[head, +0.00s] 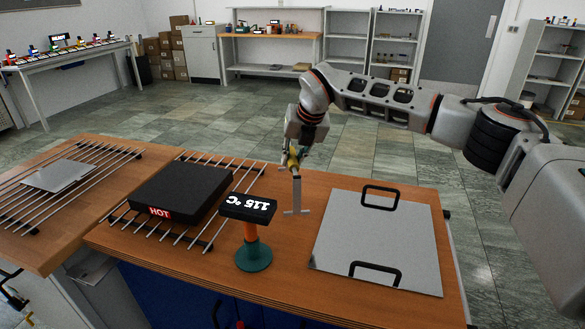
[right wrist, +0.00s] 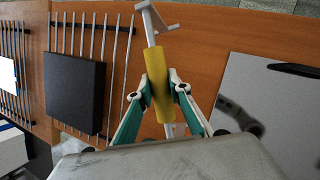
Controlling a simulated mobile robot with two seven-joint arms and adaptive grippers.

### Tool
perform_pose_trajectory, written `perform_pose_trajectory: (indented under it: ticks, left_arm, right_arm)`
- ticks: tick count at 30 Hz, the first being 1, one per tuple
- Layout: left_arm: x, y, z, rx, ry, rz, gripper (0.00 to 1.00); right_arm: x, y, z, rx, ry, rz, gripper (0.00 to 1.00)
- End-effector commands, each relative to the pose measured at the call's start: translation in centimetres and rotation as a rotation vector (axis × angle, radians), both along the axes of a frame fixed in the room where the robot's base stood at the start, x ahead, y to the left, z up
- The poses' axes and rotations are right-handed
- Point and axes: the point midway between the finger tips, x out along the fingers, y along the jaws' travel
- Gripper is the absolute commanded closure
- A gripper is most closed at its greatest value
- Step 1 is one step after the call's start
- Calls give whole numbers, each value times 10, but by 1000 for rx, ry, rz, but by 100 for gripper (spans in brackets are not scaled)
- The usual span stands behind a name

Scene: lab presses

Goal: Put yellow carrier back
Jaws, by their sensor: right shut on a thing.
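My right gripper (head: 292,158) is shut on the yellow grip of the carrier (right wrist: 161,85). In the head view the carrier (head: 297,193) hangs roughly upright, its grey stem and crossbar foot below the jaws, over the wooden bench between the temperature sign and the silver plate. I cannot tell whether the foot touches the bench. In the right wrist view a grey bracket end sticks out beyond the fingertips. A dark jointed shape (head: 12,290) at the lower left edge of the head view may be my left gripper; its jaws are not clear.
A black hot block marked HOT (head: 180,192) lies on a bar rack. A "115 °C" sign (head: 248,208) stands on a green base. A silver plate with two black handles (head: 375,240) lies at the right. Another rack with a thin plate (head: 58,175) is at the left.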

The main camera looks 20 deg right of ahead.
Motion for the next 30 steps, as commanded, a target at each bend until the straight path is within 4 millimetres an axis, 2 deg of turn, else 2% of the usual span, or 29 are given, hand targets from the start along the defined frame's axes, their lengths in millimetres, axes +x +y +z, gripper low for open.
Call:
perform_pose_trajectory:
  ticks: [3, 6, 17, 18, 19, 30]
  left_arm:
    - [-4, 0, -5, 2, 8, -2, 60]
    - [-6, 0, -7, 4, 13, -2, 60]
    - [-8, -1, -7, 2, 16, -3, 60]
    - [-8, -1, -7, 2, 16, -3, 60]
    - [-8, -1, -7, 2, 16, -3, 60]
    - [-5, -1, -7, 1, 11, -3, 60]
  right_arm:
    - [0, 0, -19, 1, 1, 1, 100]
    - [0, 0, -28, 2, -1, 1, 100]
    - [1, 0, -29, 1, -2, 0, 100]
    - [0, 0, -31, -1, 1, 0, 74]
    - [0, 0, -31, -1, 1, 0, 66]
    - [0, 0, -31, 0, 1, 0, 65]
